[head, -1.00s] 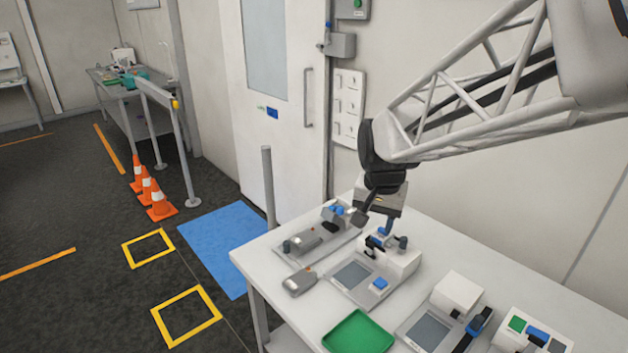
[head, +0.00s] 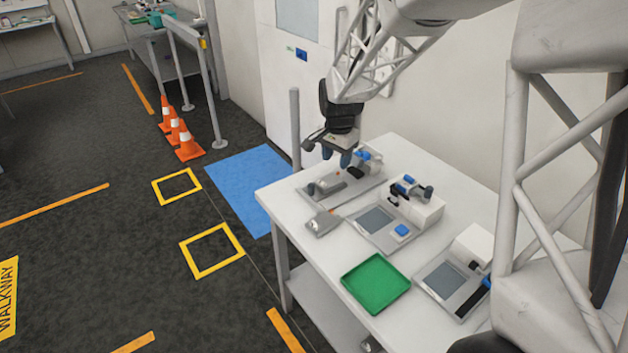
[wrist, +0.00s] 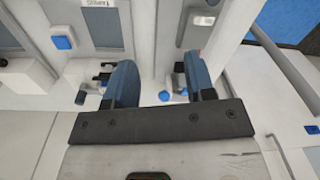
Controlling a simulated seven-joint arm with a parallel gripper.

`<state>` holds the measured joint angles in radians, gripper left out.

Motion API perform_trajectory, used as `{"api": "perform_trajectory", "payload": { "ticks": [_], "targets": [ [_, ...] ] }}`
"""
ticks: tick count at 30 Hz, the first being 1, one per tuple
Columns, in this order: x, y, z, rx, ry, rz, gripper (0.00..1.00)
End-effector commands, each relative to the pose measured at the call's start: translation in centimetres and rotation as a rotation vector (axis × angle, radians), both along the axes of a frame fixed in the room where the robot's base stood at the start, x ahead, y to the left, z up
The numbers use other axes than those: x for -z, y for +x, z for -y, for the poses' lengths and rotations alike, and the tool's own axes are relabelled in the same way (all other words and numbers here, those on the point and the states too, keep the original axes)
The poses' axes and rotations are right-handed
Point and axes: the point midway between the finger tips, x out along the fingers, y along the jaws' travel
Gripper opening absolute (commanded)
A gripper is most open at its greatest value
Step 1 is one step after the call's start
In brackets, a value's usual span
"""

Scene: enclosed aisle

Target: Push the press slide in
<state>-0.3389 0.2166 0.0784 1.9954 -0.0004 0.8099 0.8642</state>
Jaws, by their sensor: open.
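My gripper (head: 336,156) is open and points down above the leftmost bench fixture (head: 312,188), with nothing between its fingers. In the wrist view, the two blue fingers of my gripper (wrist: 160,62) stand apart, with small blue parts (wrist: 164,95) visible between them. The leftmost fixture is a grey plate carrying a dark grey body and blue parts (head: 362,155) at its back. The middle fixture (head: 418,209) has a white block with blue and dark parts on top, a grey screen and a blue button. I cannot tell which part is the press slide.
A green tray (head: 376,284) lies at the front of the white table (head: 308,255). A grey handheld device (head: 323,223) lies by the left edge. Another fixture (head: 452,284) stands to the right. A grey post (head: 295,130) rises behind the left table corner.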

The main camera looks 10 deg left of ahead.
Motion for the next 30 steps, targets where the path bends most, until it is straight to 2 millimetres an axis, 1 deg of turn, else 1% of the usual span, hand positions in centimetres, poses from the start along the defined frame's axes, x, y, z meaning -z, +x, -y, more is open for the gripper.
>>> {"api": "perform_trajectory", "payload": {
  "ticks": [1,3,9,12,15,19,30],
  "targets": [
    [1.0,0.7,-1.0,0.008,-0.002,-0.007,0.50],
    [2.2,1.5,-2.2,0.024,-0.003,-0.014,0.50],
    [5.4,3.6,-5.4,0.068,-0.006,-0.028,0.50],
    [6.7,4.3,-6.6,0.084,-0.008,-0.033,0.50],
    [7.5,4.8,-7.3,0.095,-0.008,-0.036,0.50],
    [7.9,5.0,-7.8,0.103,-0.009,-0.038,0.50],
    [8.0,5.0,-7.8,0.103,-0.009,-0.038,0.50]
  ]
}}
